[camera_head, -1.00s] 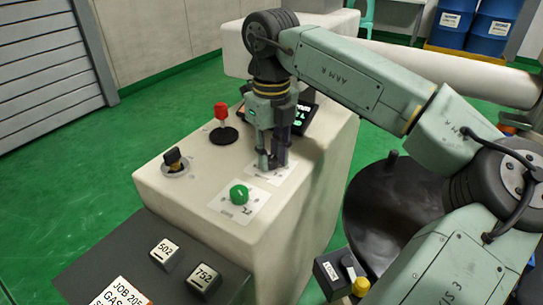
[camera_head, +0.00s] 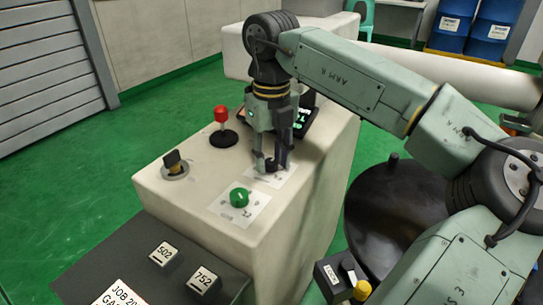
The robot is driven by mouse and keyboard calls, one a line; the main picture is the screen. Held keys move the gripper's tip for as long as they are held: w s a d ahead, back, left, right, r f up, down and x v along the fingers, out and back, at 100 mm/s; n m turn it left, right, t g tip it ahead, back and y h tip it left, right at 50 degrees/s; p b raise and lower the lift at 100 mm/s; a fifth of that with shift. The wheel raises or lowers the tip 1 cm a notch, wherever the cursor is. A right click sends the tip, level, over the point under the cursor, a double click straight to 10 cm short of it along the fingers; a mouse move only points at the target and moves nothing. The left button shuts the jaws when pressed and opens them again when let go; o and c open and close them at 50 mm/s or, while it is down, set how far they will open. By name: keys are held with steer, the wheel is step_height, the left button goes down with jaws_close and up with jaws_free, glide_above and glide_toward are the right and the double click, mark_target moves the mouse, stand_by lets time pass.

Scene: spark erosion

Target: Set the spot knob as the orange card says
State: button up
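My gripper (camera_head: 271,163) points down over the far label plate (camera_head: 291,178) on the cream machine top. Its two fingertips stand apart, one on each side of a small dark knob (camera_head: 270,166). The fingers hide much of that knob, and I cannot tell whether they touch it. A green knob (camera_head: 239,198) sits on a nearer white plate, clear of the gripper. The plate markings are too small to read, so I cannot tell which knob is the spot knob. No orange card is recognisable in view.
A black selector (camera_head: 173,161) and a red-topped lever (camera_head: 221,117) stand on the left of the machine top. A dark screen (camera_head: 306,118) is behind my gripper. Blocks marked 502 (camera_head: 163,253) and 752 (camera_head: 204,280) and a white job card (camera_head: 120,294) lie on the lower dark ledge.

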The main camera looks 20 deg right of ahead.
mark_target(272, 162)
steer(key=shift+o, duration=1.1)
step_height(272, 162, up, 8)
steer(key=shift+f, duration=0.25)
steer(key=shift+s, duration=0.1)
